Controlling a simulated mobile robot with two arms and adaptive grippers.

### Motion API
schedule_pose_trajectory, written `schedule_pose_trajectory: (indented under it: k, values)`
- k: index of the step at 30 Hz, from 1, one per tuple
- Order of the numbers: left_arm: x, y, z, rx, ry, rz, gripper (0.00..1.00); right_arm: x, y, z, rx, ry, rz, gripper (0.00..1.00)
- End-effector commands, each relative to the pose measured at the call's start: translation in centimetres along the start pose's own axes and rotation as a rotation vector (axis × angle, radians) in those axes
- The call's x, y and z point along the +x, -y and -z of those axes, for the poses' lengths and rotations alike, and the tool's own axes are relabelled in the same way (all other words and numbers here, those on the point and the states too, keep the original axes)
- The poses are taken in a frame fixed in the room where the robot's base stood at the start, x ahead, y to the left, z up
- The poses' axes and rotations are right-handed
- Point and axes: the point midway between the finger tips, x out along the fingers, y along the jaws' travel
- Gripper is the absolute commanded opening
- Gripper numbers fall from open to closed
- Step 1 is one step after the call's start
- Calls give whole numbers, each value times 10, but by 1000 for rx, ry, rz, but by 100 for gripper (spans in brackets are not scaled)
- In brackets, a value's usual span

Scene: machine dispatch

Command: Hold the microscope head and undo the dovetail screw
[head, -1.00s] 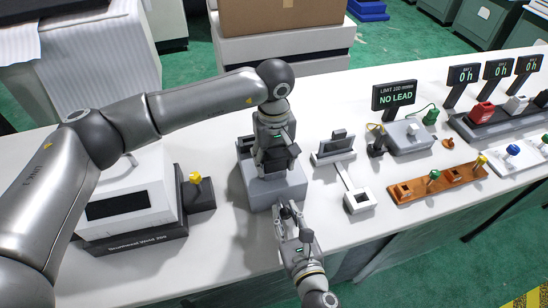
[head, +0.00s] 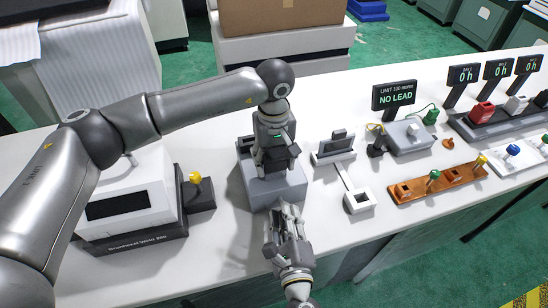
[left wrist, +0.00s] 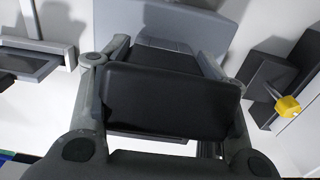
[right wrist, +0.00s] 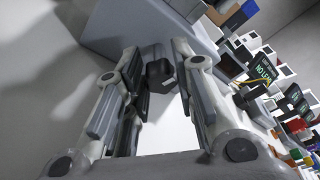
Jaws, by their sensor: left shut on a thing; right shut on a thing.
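The microscope head (head: 281,157) is a dark block above a grey stand (head: 285,190) in the middle of the bench. My left gripper (head: 274,146) comes from above and is shut on it. In the left wrist view the dark block (left wrist: 170,97) sits between the two fingers. My right gripper (head: 286,208) is low at the front of the stand. In the right wrist view the dovetail screw, a small black knob (right wrist: 160,75), sits between its fingers beside the grey body (right wrist: 125,25). The fingers hide it in the head view.
A white machine (head: 125,205) and a box with a yellow knob (head: 195,178) stand to the left. A small grey device (head: 333,148) and a white square frame (head: 360,200) are close on the right. A NO LEAD display (head: 394,96) and wooden holders (head: 410,191) stand farther right.

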Motion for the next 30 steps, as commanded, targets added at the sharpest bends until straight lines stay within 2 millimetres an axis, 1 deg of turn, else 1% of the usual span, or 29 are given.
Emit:
schedule_pose_trajectory:
  k: [3,4,9,24,30]
  values:
    - [-1,0,0,0,-1,-1,20,0,0,0,3,0,0,6]
    - [-1,0,0,0,-1,-1,20,0,0,0,3,0,0,28]
    - [-1,0,0,0,-1,-1,20,0,0,0,5,0,-1,50]
    - [-1,0,0,0,-1,-1,20,-1,0,0,7,0,-2,50]
    - [-1,0,0,0,-1,-1,20,-13,0,3,6,-1,-3,50]
